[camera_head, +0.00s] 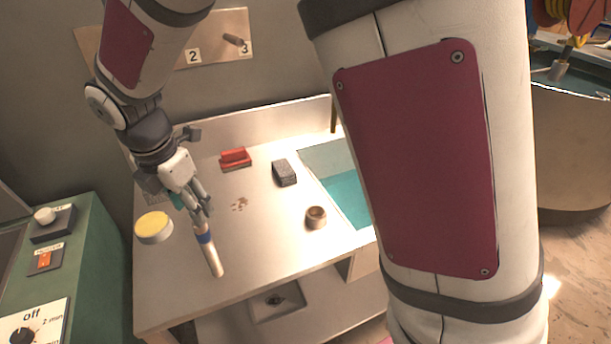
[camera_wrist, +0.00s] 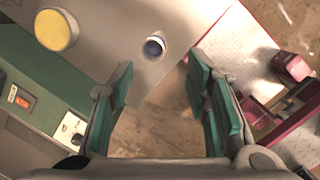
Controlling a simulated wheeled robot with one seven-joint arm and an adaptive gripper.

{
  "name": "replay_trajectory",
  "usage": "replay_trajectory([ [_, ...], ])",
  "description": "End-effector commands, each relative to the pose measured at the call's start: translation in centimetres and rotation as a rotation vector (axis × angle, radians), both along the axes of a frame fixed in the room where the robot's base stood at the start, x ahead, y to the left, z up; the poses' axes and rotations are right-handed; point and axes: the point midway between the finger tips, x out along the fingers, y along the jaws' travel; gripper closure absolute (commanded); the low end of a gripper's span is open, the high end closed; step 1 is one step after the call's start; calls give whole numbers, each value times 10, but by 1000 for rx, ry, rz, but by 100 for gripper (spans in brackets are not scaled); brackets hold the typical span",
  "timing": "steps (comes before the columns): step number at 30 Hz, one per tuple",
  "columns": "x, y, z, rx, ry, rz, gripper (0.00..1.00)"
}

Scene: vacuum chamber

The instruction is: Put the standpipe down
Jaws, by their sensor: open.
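The standpipe (camera_head: 211,256) is a pale tan tube with a blue band near its top. It appears to stand upright on the metal table (camera_head: 165,290), close to the front edge. In the wrist view the standpipe (camera_wrist: 154,47) shows nearly end-on as a small round with a dark blue centre. My gripper (camera_head: 203,208) is just above its top in the head view. In the wrist view my gripper (camera_wrist: 160,70) has its green-padded fingers wide apart, with nothing between them; the pipe lies beyond the tips. Whether a finger touches the pipe cannot be told.
A yellow-topped round tin (camera_head: 154,227) stands left of the pipe. A red object (camera_head: 235,158), a dark block (camera_head: 284,172) and a brown cup (camera_head: 316,217) are farther back. A teal basin (camera_head: 346,192) is at right, a green control cabinet (camera_head: 85,270) at left.

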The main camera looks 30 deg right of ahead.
Motion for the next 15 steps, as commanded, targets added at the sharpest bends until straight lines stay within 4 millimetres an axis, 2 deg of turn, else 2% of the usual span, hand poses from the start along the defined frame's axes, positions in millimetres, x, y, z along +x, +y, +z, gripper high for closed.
replay_trajectory([
  [5,-19,-47,53,91,-90,-366,56],
  [9,-48,-88,92,191,-163,-729,56],
  [15,-100,-136,129,357,-247,-1237,56],
])
